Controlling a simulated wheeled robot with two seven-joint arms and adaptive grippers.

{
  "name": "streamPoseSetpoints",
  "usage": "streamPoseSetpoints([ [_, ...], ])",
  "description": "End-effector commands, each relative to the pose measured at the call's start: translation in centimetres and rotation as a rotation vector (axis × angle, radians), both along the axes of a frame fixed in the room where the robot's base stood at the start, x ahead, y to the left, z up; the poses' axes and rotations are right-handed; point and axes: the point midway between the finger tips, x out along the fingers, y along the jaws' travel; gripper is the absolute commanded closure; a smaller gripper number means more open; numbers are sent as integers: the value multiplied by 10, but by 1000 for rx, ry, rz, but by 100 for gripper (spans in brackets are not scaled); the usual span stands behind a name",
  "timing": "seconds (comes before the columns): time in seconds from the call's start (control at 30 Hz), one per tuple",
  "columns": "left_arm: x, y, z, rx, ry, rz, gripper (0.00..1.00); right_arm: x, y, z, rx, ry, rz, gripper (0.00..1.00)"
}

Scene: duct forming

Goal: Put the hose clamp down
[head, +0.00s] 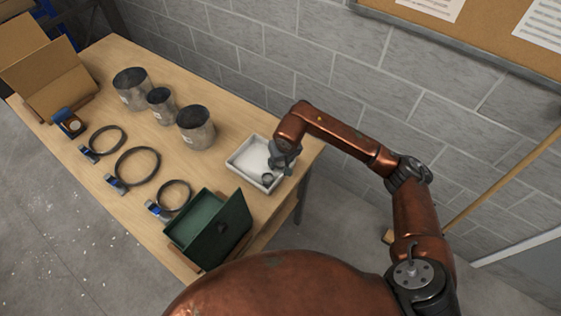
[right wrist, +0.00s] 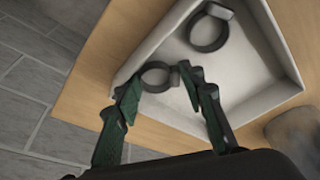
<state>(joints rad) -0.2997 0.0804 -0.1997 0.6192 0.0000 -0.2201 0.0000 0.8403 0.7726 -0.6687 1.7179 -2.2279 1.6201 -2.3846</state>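My right gripper (head: 284,163) is low over the white tray (head: 238,160) near the table's right end. In the right wrist view, its green fingers (right wrist: 160,82) stand on both sides of a small dark hose clamp (right wrist: 146,84) and appear to touch it, with the clamp's screw housing at the right finger. The height of this clamp above the tray floor is hard to judge. A second dark clamp (right wrist: 208,48) lies in the tray, and it shows in the head view (head: 268,179) just below the gripper. My left gripper is not in view.
A green box (head: 215,233) with its lid up stands at the table's near end. Three large clamps, one being the nearest ring (head: 174,194), lie along the front. Three metal duct pieces (head: 197,131) stand behind. A cardboard box (head: 60,92) is at far left.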

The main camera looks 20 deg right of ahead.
Motion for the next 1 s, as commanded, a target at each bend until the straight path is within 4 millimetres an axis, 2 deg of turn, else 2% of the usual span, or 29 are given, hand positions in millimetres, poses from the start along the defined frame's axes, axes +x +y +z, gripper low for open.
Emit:
streamPoseSetpoints([
  [0.1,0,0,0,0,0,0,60,0,0,0,-1,1,0,56],
  [0.47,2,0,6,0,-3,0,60,-1,0,6,1,1,0,56],
  [0.57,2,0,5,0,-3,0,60,-3,-1,20,-2,-4,0,56],
  [0.8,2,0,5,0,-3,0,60,-17,-2,69,-3,-4,1,56],
  [1.0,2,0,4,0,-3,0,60,-27,-2,102,-1,-1,1,56],
])
